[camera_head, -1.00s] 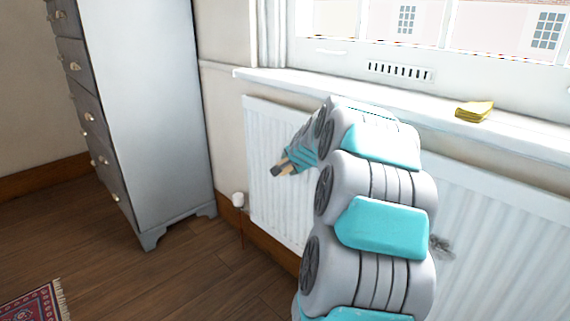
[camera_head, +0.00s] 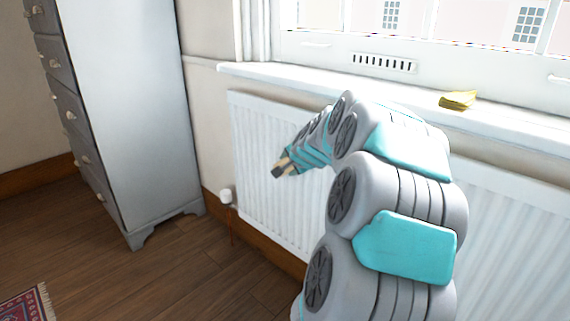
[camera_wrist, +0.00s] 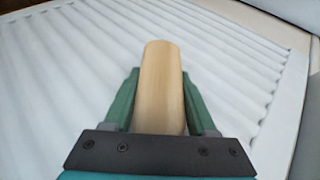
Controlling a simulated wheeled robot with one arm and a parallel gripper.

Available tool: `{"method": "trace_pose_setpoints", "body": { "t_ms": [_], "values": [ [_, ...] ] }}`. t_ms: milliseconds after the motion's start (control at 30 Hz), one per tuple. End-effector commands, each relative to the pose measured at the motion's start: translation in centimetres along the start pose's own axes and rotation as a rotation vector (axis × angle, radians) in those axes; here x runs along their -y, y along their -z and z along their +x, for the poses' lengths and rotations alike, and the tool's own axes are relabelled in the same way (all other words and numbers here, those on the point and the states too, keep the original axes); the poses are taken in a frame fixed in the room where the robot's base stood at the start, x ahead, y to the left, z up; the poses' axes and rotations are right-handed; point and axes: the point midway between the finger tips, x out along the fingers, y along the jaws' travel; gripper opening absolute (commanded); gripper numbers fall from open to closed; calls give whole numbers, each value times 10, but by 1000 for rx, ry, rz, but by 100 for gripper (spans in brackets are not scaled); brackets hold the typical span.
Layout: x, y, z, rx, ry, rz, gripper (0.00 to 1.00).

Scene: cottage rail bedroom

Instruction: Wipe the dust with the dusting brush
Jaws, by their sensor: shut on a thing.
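My gripper (camera_wrist: 160,100) is shut on a light wooden handle (camera_wrist: 158,75), seen between its two green fingers in the wrist view. The handle looks like that of the dusting brush; its bristles are not clearly visible. In the head view my gripper (camera_head: 284,166) is small, in front of the left part of the white radiator (camera_head: 262,150). I cannot tell whether it touches the radiator. No dust shows now; the radiator's middle part is hidden behind my arm.
A white windowsill (camera_head: 330,83) runs above the radiator, with a yellow folded cloth or sponge (camera_head: 457,100) on it. A grey chest of drawers (camera_head: 135,120) stands at the left. The wooden floor (camera_head: 180,265) is clear between the chest, a red rug (camera_head: 25,308) and the radiator.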

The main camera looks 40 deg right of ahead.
Motion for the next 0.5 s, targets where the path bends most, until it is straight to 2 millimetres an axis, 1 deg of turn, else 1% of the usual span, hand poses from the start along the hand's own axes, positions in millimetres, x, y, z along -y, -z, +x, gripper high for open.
{"method": "trace_pose_setpoints", "body": {
  "t_ms": [200,500],
  "values": [
    [-11,4,-11,-1,1,0,0],
    [-11,4,-12,0,0,-1,0]
  ]
}}
